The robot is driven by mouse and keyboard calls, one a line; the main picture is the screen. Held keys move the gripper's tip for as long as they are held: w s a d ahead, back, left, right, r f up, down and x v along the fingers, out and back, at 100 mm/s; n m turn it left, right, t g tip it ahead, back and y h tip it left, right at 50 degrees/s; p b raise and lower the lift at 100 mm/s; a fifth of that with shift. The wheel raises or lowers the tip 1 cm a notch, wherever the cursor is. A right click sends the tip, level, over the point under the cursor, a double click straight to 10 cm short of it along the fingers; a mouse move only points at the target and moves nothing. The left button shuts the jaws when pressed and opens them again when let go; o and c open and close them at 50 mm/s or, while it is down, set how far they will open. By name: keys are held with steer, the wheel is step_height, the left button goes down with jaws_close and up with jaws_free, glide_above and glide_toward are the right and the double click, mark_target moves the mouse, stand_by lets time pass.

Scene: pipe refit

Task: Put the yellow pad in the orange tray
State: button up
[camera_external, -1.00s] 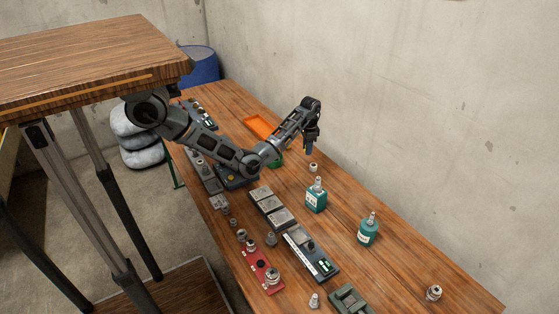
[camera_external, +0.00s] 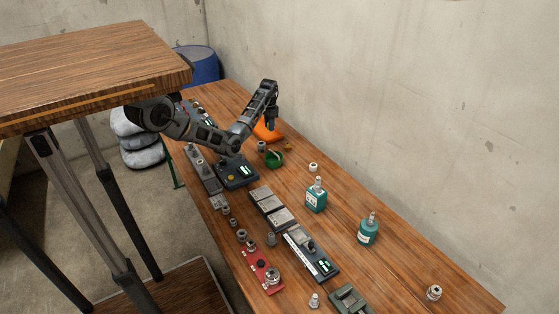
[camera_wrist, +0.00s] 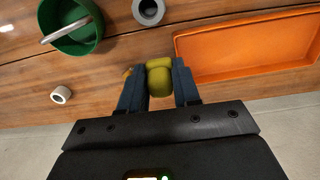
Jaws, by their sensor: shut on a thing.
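The yellow pad (camera_wrist: 159,78) shows in the wrist view between the two fingers of my gripper (camera_wrist: 160,88), which is shut on it. In the outside view my gripper (camera_external: 272,122) points down over the orange tray (camera_external: 275,135), partly covering it. The pad cannot be made out in the outside view. In the wrist view the orange tray (camera_wrist: 250,72) lies just to the right of my gripper. Its visible floor is empty. The pad is beside the tray's left end in that view; its height above the table is hard to judge.
A green bowl (camera_wrist: 72,22) with a grey stick in it and a grey ring (camera_wrist: 148,10) are near the tray. A small pale ring (camera_wrist: 61,95) lies left of my gripper. Two teal bottles (camera_external: 316,197) stand nearer. The wall runs close behind the tray.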

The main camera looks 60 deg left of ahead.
steer(key=b, duration=0.4)
glide_above(263, 136)
steer(key=f, duration=0.6)
steer(key=shift+s+d+f, duration=0.2)
steer(key=shift+d+f, duration=0.05)
steer(key=shift+f, duration=2.05)
steer(key=shift+f, duration=0.15)
steer(key=o, duration=1)
step_height(263, 136, up, 12)
steer(key=shift+r, duration=0.2)
